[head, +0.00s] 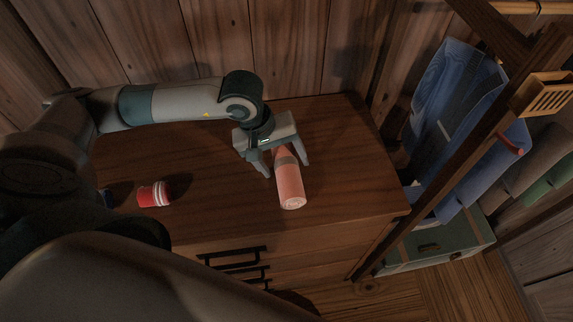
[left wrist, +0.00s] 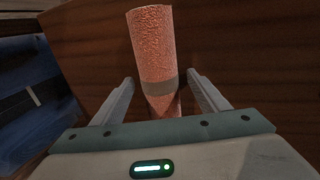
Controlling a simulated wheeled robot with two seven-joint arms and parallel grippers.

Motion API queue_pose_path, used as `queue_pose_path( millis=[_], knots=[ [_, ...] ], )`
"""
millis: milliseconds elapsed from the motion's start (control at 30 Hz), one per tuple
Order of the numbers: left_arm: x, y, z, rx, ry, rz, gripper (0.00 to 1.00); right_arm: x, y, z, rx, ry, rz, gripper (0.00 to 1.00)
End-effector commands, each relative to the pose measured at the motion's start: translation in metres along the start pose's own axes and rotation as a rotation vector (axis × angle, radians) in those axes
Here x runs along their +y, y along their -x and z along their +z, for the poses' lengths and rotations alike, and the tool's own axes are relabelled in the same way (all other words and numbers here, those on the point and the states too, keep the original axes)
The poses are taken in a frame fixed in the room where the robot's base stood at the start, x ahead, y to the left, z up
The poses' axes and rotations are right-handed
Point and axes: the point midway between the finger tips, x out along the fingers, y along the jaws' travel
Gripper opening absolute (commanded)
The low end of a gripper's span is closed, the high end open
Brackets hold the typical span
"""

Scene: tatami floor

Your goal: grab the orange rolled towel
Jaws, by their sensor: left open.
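The orange rolled towel (head: 290,187) lies on the brown wooden cabinet top, right of its middle, with one rolled end toward the front edge. A grey-brown band wraps it. My left gripper (head: 287,172) is open above the towel, with one finger on each side of it. In the left wrist view the towel (left wrist: 154,50) runs up from between the two open fingers (left wrist: 160,88), with a gap on both sides. Its lower end is partly hidden by the gripper body. My right gripper is not in view.
A red and white rolled item (head: 154,194) lies left on the cabinet top (head: 220,205). A dark blue thing (head: 107,198) is partly hidden beside my arm. A wooden rack with hanging blue clothes (head: 455,90) stands right. A green case (head: 440,245) is below it.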

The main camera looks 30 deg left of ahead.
Motion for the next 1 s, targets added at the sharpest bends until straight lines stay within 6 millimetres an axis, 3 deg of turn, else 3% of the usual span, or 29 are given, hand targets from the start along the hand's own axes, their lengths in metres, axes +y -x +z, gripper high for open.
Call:
queue_pose_path(
  millis=[167,367,767,1000],
  knots=[
    [0.0,0.0,0.0,0.0,0.0,0.0,0.68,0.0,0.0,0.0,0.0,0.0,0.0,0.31],
    [0.0,0.0,0.0,0.0,0.0,0.0,0.23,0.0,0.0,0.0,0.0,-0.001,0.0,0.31],
    [0.001,0.003,0.0,0.0,0.001,0.001,0.22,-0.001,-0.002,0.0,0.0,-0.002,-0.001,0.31],
    [0.006,0.018,-0.001,0.004,-0.002,0.003,0.22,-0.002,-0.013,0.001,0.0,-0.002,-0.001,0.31]
  ],
)
